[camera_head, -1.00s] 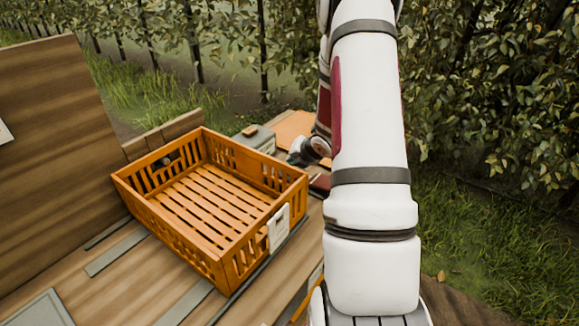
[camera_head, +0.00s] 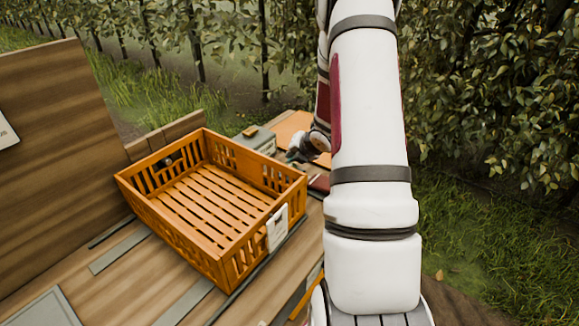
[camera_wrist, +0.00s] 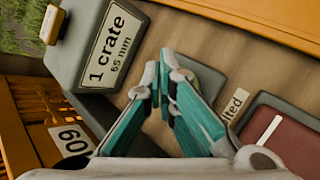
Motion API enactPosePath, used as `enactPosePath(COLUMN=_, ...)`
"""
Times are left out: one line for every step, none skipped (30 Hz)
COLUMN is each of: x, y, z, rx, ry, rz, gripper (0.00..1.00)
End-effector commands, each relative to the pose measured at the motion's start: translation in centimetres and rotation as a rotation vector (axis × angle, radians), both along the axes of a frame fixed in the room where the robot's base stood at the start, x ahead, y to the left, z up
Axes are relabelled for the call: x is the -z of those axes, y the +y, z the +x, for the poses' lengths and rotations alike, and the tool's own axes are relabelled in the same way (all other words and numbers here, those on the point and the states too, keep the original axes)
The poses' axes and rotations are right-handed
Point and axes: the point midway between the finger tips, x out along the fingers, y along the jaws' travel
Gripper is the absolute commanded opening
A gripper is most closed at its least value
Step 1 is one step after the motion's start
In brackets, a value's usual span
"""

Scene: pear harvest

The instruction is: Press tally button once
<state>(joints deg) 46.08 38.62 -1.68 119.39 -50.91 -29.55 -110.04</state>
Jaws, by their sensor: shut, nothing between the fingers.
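The grey tally box (camera_head: 262,141) stands behind the crate's far right corner, with a small tan-orange button (camera_head: 250,131) on top. In the wrist view the box (camera_wrist: 82,45) carries a label reading "1 crate 65 mm", and the button (camera_wrist: 51,25) stands out at upper left. My gripper (camera_wrist: 160,69) has teal fingers with the tips together and nothing between them. The tips appear beside the labelled face, apart from the button. In the head view my gripper (camera_head: 293,155) is small and partly hidden, just right of the box.
An empty orange slatted crate (camera_head: 215,240) with a white tag (camera_head: 278,228) fills the bench beside the box. An orange panel (camera_head: 290,127) lies behind. A dark red pad (camera_wrist: 285,140) in a grey frame lies right of my fingers. Foliage stands at the right.

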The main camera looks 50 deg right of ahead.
Motion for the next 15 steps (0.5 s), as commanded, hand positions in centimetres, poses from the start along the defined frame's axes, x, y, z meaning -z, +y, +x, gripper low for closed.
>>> enactPosePath(x=-0.3, y=0.0, z=0.0, rx=-0.001, ry=-0.001, rz=-0.001, gripper=0.00)
enactPosePath(x=-0.5, y=0.0, z=0.0, rx=-0.001, ry=-0.001, rz=-0.001, gripper=0.00)
enactPosePath(x=-0.8, y=0.0, z=0.0, rx=0.000, ry=-0.001, rz=0.000, gripper=0.00)
enactPosePath(x=-1.1, y=0.0, z=-0.1, rx=0.000, ry=-0.001, rz=0.000, gripper=0.00)
enactPosePath(x=-1.3, y=0.0, z=-0.1, rx=-0.001, ry=-0.001, rz=-0.001, gripper=0.00)
enactPosePath(x=-1.7, y=0.0, z=-0.1, rx=-0.001, ry=-0.001, rz=-0.001, gripper=0.00)
enactPosePath(x=-2.0, y=0.0, z=-0.1, rx=-0.001, ry=-0.001, rz=-0.002, gripper=0.00)
enactPosePath(x=-2.3, y=0.0, z=-0.2, rx=-0.001, ry=-0.001, rz=-0.002, gripper=0.00)
enactPosePath(x=-2.6, y=0.0, z=-0.2, rx=-0.001, ry=0.000, rz=-0.001, gripper=0.00)
enactPosePath(x=-2.9, y=0.0, z=-0.2, rx=-0.001, ry=0.000, rz=-0.001, gripper=0.00)
enactPosePath(x=-3.2, y=0.0, z=-0.2, rx=-0.001, ry=0.000, rz=-0.001, gripper=0.00)
enactPosePath(x=-3.6, y=0.0, z=-0.1, rx=-0.002, ry=0.000, rz=-0.001, gripper=0.00)
enactPosePath(x=-3.8, y=0.0, z=-0.1, rx=-0.003, ry=0.000, rz=-0.002, gripper=0.00)
enactPosePath(x=-4.1, y=0.0, z=-0.1, rx=-0.001, ry=-0.001, rz=-0.002, gripper=0.00)
enactPosePath(x=-4.5, y=0.0, z=-0.1, rx=-0.001, ry=-0.001, rz=-0.002, gripper=0.00)
